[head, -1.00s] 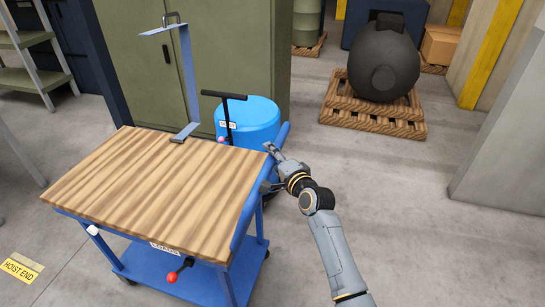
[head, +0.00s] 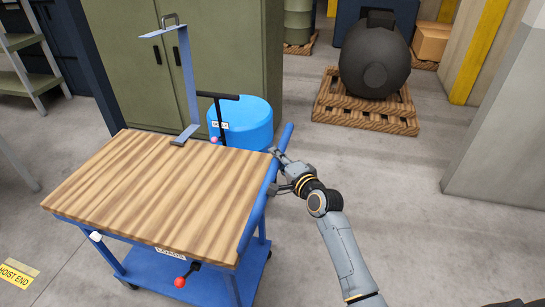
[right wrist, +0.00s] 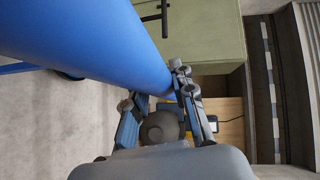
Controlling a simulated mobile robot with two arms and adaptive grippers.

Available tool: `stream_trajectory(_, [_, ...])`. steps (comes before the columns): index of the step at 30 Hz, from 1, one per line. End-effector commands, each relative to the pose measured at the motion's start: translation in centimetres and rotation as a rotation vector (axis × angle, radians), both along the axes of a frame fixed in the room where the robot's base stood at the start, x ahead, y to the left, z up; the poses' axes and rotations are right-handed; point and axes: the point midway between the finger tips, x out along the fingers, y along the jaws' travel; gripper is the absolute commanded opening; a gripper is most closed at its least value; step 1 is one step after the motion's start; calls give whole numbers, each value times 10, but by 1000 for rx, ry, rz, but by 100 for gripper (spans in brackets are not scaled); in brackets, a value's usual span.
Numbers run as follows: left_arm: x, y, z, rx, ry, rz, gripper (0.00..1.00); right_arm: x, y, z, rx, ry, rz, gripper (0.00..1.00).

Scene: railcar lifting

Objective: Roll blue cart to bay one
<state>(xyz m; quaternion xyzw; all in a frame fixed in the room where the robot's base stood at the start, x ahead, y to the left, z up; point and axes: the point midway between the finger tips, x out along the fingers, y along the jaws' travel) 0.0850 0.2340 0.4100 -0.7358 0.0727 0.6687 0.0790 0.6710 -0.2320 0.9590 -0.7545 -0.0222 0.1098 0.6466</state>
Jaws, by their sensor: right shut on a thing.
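The blue cart has a striped wooden top (head: 150,190), a blue frame and a blue push bar (head: 262,200) along its right edge. A red knob (head: 180,282) and a small white label are on its near side. My right gripper (head: 279,172) is at the bar, shut on it. The right wrist view shows the thick blue bar (right wrist: 95,40) running down to between the fingers of my right gripper (right wrist: 158,98). The bar partly hides the grip. My left gripper is not in view. No bay one sign can be read.
A blue drum (head: 250,125) stands behind the cart, beside a black T-handle (head: 220,97) and a blue hooked stand (head: 187,85). A green cabinet (head: 232,50) is behind. A dark round tank (head: 375,60) sits on a wooden pallet (head: 350,115). Floor at right is clear.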

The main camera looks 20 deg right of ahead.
Motion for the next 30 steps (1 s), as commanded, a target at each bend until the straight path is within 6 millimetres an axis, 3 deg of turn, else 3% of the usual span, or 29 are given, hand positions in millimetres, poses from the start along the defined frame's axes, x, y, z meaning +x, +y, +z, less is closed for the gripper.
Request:
stream_trajectory(1, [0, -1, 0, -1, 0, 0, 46, 0, 2, 0, 5, -1, 2, 29])
stream_trajectory(4, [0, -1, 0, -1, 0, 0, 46, 1, 2, 1, 5, -1, 3, 49])
stream_trajectory(17, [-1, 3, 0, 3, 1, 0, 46, -8, 1, 2, 5, -2, 3, 49])
stream_trajectory(30, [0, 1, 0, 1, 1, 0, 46, -92, -14, 13, 2, 1, 3, 49])
